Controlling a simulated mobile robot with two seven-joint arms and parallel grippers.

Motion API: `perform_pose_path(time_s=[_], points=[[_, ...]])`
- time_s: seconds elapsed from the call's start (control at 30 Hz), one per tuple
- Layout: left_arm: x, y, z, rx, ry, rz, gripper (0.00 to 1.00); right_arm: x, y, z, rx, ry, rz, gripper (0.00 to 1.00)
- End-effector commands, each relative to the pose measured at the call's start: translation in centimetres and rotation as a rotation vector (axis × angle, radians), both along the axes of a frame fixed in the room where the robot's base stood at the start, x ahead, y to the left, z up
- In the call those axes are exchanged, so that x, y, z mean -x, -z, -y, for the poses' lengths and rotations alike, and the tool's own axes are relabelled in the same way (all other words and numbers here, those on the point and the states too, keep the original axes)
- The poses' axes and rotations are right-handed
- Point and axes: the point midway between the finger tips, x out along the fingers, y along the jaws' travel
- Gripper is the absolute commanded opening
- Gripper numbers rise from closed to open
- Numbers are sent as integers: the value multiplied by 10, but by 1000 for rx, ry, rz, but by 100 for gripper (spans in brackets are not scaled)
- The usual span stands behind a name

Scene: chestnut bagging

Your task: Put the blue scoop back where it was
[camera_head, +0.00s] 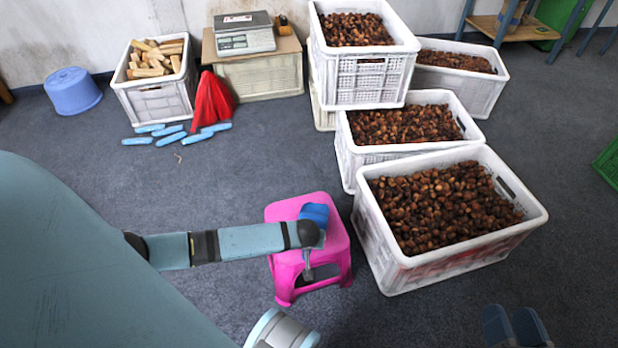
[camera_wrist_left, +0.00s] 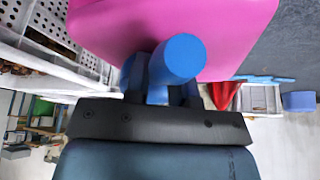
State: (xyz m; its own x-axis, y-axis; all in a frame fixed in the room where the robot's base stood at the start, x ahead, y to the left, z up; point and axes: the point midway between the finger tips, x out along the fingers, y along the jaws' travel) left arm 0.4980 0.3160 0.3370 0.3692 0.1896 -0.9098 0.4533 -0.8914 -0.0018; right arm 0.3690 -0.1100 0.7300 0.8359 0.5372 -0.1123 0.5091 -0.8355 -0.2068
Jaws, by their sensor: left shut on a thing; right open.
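The blue scoop (camera_head: 315,213) is at the top of the pink stool (camera_head: 287,212) in the head view. Whether it rests on the seat or is held just above it, I cannot tell. My left gripper (camera_head: 318,238) is over the stool and shut on the scoop. In the left wrist view the scoop's blue round handle (camera_wrist_left: 183,58) sits between the fingers of my left gripper (camera_wrist_left: 160,92), with the pink stool (camera_wrist_left: 105,28) close behind it. My right gripper (camera_head: 515,327) is open and empty at the bottom right of the head view, apart from the stool.
A white crate of chestnuts (camera_head: 377,240) stands right beside the stool, with more chestnut crates behind it. A red bag (camera_head: 211,100), several blue packets (camera_head: 167,131), a crate of wood (camera_head: 160,103) and a blue tub (camera_head: 74,95) are farther back.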

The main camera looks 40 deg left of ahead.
Motion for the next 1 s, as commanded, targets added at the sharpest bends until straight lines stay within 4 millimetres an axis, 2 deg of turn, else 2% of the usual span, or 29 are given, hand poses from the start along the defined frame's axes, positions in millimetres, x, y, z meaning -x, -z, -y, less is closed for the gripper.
perform_pose_path(time_s=[0.37,0.4,0.5,0.83,1.0], points=[[0,3,0,1,0,1,0,0,0,0,1,-2,-2,43],[0,4,0,0,-1,0,25,0,0,0,1,-2,-2,43],[0,4,0,0,0,0,48,0,0,0,1,-2,-2,43],[-1,0,0,0,1,2,49,0,0,0,2,-1,-2,43],[9,-24,5,1,0,0,49,0,-19,1,-24,16,35,43]])
